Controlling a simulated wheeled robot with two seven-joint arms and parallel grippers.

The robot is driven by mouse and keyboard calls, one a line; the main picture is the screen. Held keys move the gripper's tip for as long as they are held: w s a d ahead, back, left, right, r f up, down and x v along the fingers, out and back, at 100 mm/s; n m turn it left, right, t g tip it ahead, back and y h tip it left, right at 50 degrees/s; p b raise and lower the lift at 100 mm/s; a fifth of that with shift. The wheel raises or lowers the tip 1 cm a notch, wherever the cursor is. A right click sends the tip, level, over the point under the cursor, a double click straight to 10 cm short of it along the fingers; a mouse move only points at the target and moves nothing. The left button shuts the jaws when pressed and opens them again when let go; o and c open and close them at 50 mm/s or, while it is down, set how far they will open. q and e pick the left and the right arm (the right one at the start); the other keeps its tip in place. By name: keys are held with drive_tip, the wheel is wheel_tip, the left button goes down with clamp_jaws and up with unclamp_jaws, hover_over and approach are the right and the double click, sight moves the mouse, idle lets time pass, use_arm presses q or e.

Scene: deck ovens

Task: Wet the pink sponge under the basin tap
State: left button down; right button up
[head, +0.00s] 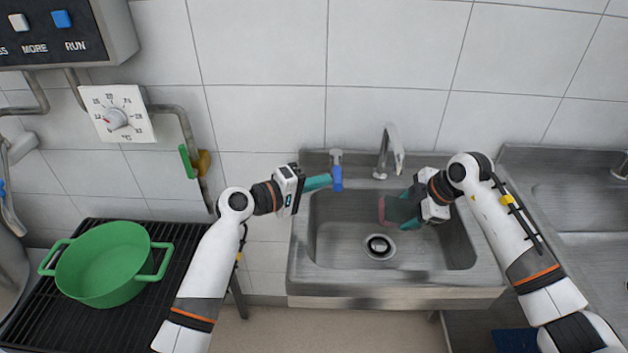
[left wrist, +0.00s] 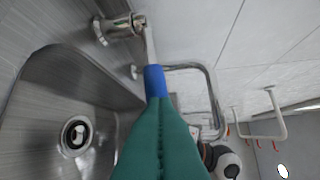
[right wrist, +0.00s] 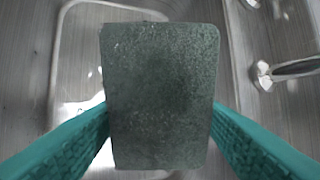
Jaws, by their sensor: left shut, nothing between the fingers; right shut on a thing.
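The sponge (head: 385,210) shows a pink edge in the head view and a dark grey-green face (right wrist: 160,95) in the right wrist view. My right gripper (head: 402,210) is shut on it, with a teal finger on each side, and holds it over the basin (head: 335,240). The metal tap spout (head: 386,150) is above the sponge in the head view; no water stream shows. My left gripper (head: 328,181) is shut and empty. Its fingertips are close to the blue tap lever (head: 336,178), also seen in the left wrist view (left wrist: 155,82); I cannot tell whether they touch.
The basin drain (head: 379,247) is below the sponge. A second steel sink (head: 590,205) is at the right. A green pot (head: 105,265) stands on a black rack (head: 185,235) at the left. The tiled wall is close behind the tap.

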use_arm(q)
drive_tip(key=shift+s+d, duration=0.1)
drive_tip(key=shift+d, duration=0.05)
use_arm(e)
drive_tip(key=shift+d, duration=0.25)
drive_tip(key=shift+a, duration=0.1)
use_arm(q)
drive_tip(key=w+v, duration=0.1)
drive_tip(key=v, duration=1.2)
drive_tip(key=shift+a, duration=0.45)
drive_tip(key=shift+s+r, duration=0.1)
drive_tip(key=shift+r, duration=0.1)
use_arm(e)
drive_tip(key=shift+s, duration=0.1)
